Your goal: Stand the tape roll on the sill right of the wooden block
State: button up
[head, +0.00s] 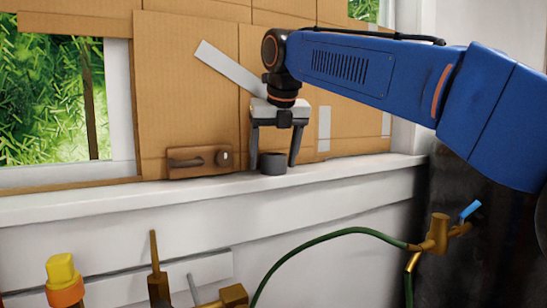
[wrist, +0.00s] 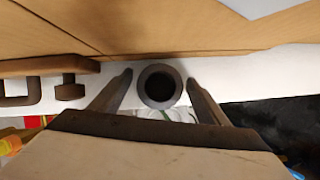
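The tape roll (head: 272,163) is a dark grey ring on the white sill (head: 330,173), right of the wooden block (head: 190,162). In the wrist view the tape roll (wrist: 160,86) shows its round hole facing the camera. The wooden block (wrist: 60,67) is at the left there, with a dark handle and knob on it. My gripper (head: 273,165) points down over the sill with its fingers on either side of the roll. In the wrist view the gripper (wrist: 158,82) is open, with a gap between each finger and the roll.
Cardboard panels (head: 190,80) cover much of the window behind the sill, close to my gripper. Below the sill are a green hose (head: 320,237), a brass tap (head: 437,233) and an orange-and-yellow object (head: 64,283). The sill right of the roll is bare.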

jog(key=v, duration=1.2)
jog(key=shift+s+r, duration=0.1)
dwell(0.4)
